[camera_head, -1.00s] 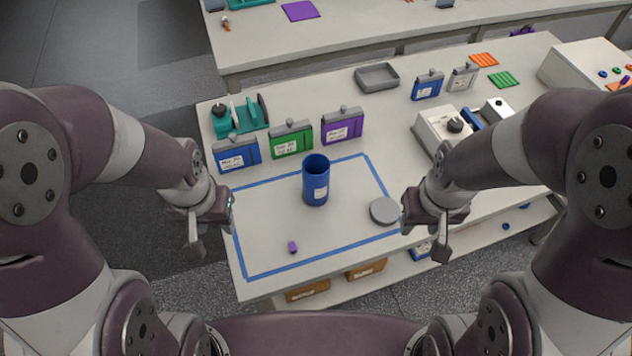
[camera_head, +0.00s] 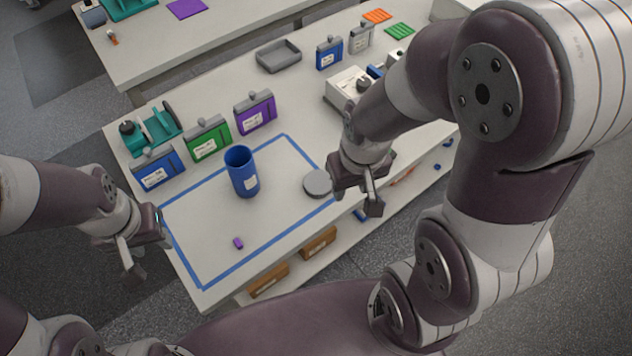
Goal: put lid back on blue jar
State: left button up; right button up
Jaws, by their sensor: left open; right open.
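The blue jar (camera_head: 243,174) stands upright and open on the table, inside the blue tape outline, with a white label on its side. The round grey lid (camera_head: 317,184) lies flat to the right of the jar, near the right side of the tape outline. My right gripper (camera_head: 372,200) is open and empty, just right of the lid and seemingly apart from it. My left gripper (camera_head: 146,252) is open and empty, off the table's left edge, left of the tape outline. The fingertips are small and partly hidden by the gripper bodies.
A small purple block (camera_head: 238,243) lies in front of the jar. Blue (camera_head: 157,168), green (camera_head: 208,139) and purple (camera_head: 255,112) cells stand behind it. A grey tray (camera_head: 278,56) and a white device (camera_head: 346,88) are farther back. The table inside the tape is mostly clear.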

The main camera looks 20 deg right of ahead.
aim_at(238, 159)
jog(key=l+u, duration=0.35)
jog(key=k+l+u, duration=0.1)
jog(key=l+u, duration=0.15)
jog(key=u, duration=0.15)
jog(key=k+l+u, duration=0.1)
jog(key=l+u, duration=0.25)
jog(key=j, duration=0.1)
